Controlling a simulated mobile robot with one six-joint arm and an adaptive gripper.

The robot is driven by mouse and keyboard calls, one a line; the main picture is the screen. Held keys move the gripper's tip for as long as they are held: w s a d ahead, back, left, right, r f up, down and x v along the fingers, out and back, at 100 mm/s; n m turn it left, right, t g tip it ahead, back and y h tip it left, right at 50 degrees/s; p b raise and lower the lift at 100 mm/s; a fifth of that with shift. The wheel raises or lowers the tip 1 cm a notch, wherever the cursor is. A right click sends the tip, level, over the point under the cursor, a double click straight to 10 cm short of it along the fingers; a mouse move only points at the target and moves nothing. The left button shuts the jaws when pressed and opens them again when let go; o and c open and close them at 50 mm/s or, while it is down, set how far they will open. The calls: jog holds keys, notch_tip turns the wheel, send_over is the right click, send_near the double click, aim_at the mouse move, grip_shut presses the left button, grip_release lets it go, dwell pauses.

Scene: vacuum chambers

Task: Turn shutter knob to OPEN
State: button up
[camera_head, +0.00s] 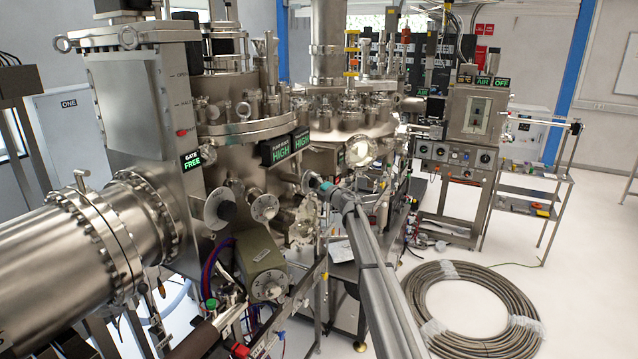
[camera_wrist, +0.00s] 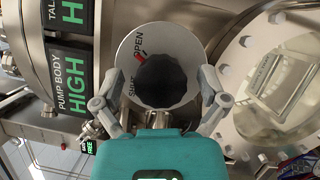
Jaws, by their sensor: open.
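The shutter knob (camera_wrist: 157,80) is a dark faceted knob on a round pale dial plate (camera_wrist: 180,38) marked OPEN and SHUT. A red pointer (camera_wrist: 140,57) sits at its upper left in the wrist view, close to the word OPEN, with SHUT lower down. My gripper (camera_wrist: 162,88) is open, with one grey finger on each side of the knob; I cannot tell whether either finger touches it. In the head view my gripper (camera_head: 318,185) is at the chamber side, in front of the dial area, and it and my arm largely hide the knob.
PUMP BODY HIGH (camera_wrist: 72,90) and TALL HIGH signs stand close left of the dial. A round flanged window (camera_wrist: 275,90) is close on the right. A coiled hose (camera_head: 425,310) lies on the floor.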

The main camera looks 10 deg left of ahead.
jog(key=s+d+f+m+t+h, duration=0.1)
jog(key=s+d+m+h, duration=0.2)
jog(key=d+m+h, duration=0.4)
jog(key=s+d+f+m+t+h, duration=0.1)
jog(key=s+d+m+t+h, duration=0.1)
jog(key=s+d+m, duration=0.45)
jog(key=s+d+f+m+t+h, duration=0.15)
jog(key=d+m+h, duration=0.3)
jog(key=d, duration=0.55)
jog(key=s+d+f+m+g+h, duration=0.4)
jog(key=s+d+f, duration=0.1)
jog(key=s+d, duration=0.15)
jog(key=s+d+f+m+g, duration=0.2)
jog(key=s+f+m+g, duration=0.15)
jog(key=s, duration=0.55)
jog(key=s+d+f+m+g, duration=0.2)
jog(key=s+d+f+g, duration=0.15)
jog(key=s, duration=0.55)
jog(key=s+a+f+m+g+y, duration=0.1)
jog(key=s+f+g+y, duration=0.15)
jog(key=s, duration=0.75)
jog(key=s+a+f+m+g+y, duration=0.1)
jog(key=s+a+f+m+g, duration=0.15)
jog(key=s, duration=0.75)
notch_tip(320, 180, down, 20)
jog(key=s+g+b, duration=0.1)
jog(key=s+b, duration=0.1)
jog(key=b, duration=1.8)
jog(key=shift+d+n, duration=0.3)
jog(key=shift+d, duration=0.1)
